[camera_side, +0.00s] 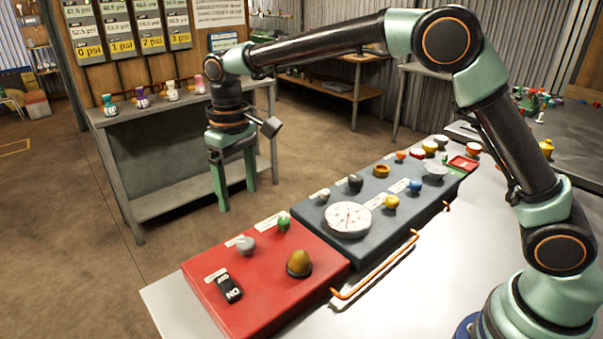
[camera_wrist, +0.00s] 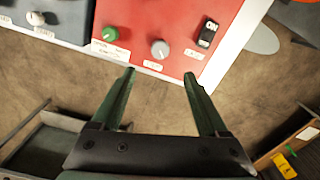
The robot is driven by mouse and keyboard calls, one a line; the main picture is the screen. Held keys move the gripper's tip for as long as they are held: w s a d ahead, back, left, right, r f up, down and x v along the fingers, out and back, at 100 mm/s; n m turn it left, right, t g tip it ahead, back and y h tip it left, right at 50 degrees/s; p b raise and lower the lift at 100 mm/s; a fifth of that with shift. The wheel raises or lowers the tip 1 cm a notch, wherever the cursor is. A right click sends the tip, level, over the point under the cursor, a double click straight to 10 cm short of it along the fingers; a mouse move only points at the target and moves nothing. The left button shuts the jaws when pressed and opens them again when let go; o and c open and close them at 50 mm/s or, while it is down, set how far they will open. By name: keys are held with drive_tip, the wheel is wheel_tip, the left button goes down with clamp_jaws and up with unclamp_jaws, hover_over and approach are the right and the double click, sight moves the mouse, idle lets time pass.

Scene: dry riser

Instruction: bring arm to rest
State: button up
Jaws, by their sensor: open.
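My arm arches over the table from the right, and my gripper (camera_side: 236,198) hangs fingers down past the far left edge of the control panel. In the wrist view my gripper (camera_wrist: 159,73) has its two green fingers spread apart with nothing between them. The fingertips are near the edge of the red panel (camera_side: 232,297) but apart from it in the side view. The red panel also shows in the wrist view (camera_wrist: 160,18), with a green knob (camera_wrist: 110,34), a grey knob (camera_wrist: 160,49) and a black ON switch (camera_wrist: 208,34).
A dark panel (camera_side: 330,245) with a white gauge (camera_side: 348,219) and several knobs adjoins the red one. An amber dome (camera_side: 299,263) stands on the red panel. A grey bench (camera_side: 130,120) with several small coloured pieces stands behind my gripper. Open floor (camera_side: 70,230) lies left.

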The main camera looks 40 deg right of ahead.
drive_tip(key=s+d+r+m+t, duration=0.2)
drive_tip(key=s+d+r+t, duration=0.1)
drive_tip(key=s+d+r, duration=0.7)
drive_tip(key=s+d+f+m+t, duration=0.1)
drive_tip(key=s+d+f+t, duration=0.1)
drive_tip(key=s+d, duration=0.6)
drive_tip(key=shift+s+d+f+t, duration=0.25)
drive_tip(key=shift+s+f+t, duration=0.05)
drive_tip(key=shift+f, duration=0.55)
drive_tip(key=shift+w+r, duration=0.1)
